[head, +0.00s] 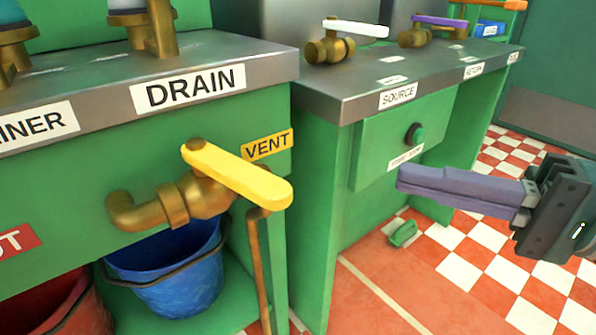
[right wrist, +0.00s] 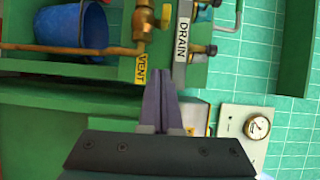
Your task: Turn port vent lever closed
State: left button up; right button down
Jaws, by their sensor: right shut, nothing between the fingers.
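The vent lever (head: 238,176) is a yellow handle on a brass valve (head: 185,203) at the front of the left green bench, beside a yellow VENT label (head: 267,144). In the head view it slants from its pivot down to the right. The lever also shows at the top of the right wrist view (right wrist: 165,16), with the VENT label (right wrist: 141,68) below it. My right gripper (head: 400,179) has purple fingers, shut and empty, to the right of the lever and apart from it. Its fingers also show in the right wrist view (right wrist: 160,74). My left gripper is not in view.
A blue bucket (head: 165,280) stands under the valve, with a red bucket (head: 75,315) to its left. A green drawer front with a dark knob (head: 414,134) is behind my right gripper. White-handled (head: 355,28) and purple-handled (head: 440,20) valves stand on the right bench.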

aim_at(230, 170)
jog(key=w+a, duration=0.1)
jog(key=a, duration=1)
jog(key=shift+w+a+b, duration=0.15)
jog(key=shift+w+b, duration=0.15)
jog(key=shift+w, duration=0.05)
